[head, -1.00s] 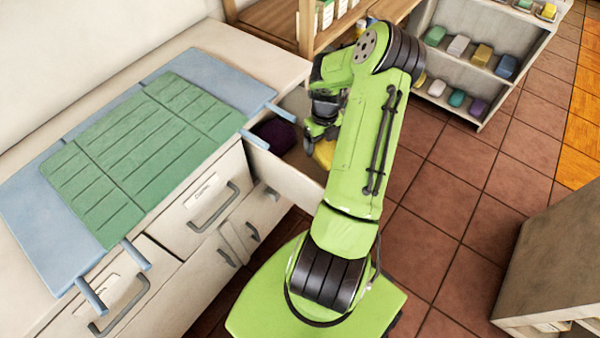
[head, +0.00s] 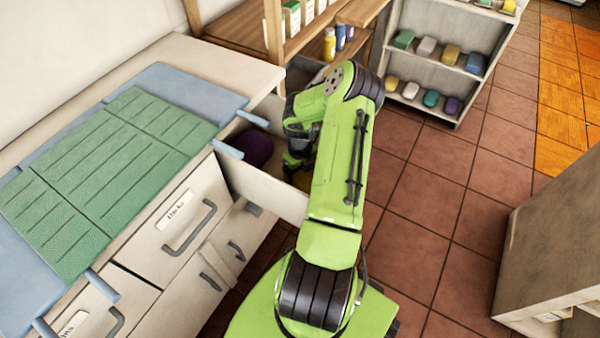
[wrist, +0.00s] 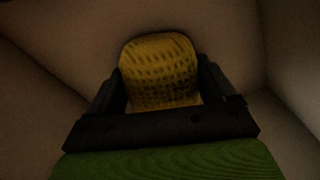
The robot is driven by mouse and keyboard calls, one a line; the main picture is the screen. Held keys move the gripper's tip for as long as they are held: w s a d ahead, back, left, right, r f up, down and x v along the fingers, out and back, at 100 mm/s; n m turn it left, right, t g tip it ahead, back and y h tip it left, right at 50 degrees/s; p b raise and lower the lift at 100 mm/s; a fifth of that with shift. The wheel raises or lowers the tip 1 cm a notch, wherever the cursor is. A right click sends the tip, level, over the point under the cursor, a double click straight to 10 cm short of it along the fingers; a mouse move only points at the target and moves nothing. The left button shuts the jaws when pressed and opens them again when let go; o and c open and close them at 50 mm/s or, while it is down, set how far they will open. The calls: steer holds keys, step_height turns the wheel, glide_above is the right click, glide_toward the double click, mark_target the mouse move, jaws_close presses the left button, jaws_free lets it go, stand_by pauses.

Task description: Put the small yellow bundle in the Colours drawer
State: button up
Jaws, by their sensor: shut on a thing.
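The yellow bundle (wrist: 160,70) has dark speckles and sits between the two dark fingers of my gripper (wrist: 162,88) in the wrist view. My gripper is shut on it. In the head view, my gripper (head: 296,160) reaches down into the open drawer (head: 262,186), and only a sliver of the bundle (head: 302,181) shows beside my arm. The wrist view shows pale drawer surfaces around the bundle; I cannot tell whether it touches the bottom. A dark purple bundle (head: 254,147) lies in the same drawer, left of my gripper. This drawer's label is not visible.
A shut drawer labelled Darks (head: 178,212) is nearer, with another labelled drawer (head: 75,328) beside it. A green mat (head: 100,165) lies on the blue-grey board above. A shelf (head: 435,72) with several coloured bundles stands behind.

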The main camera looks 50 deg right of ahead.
steer(key=o, duration=0.9)
steer(key=shift+f, duration=0.15)
step_height(320, 180, up, 12)
steer(key=p, duration=0.4)
steer(key=shift+r, duration=0.25)
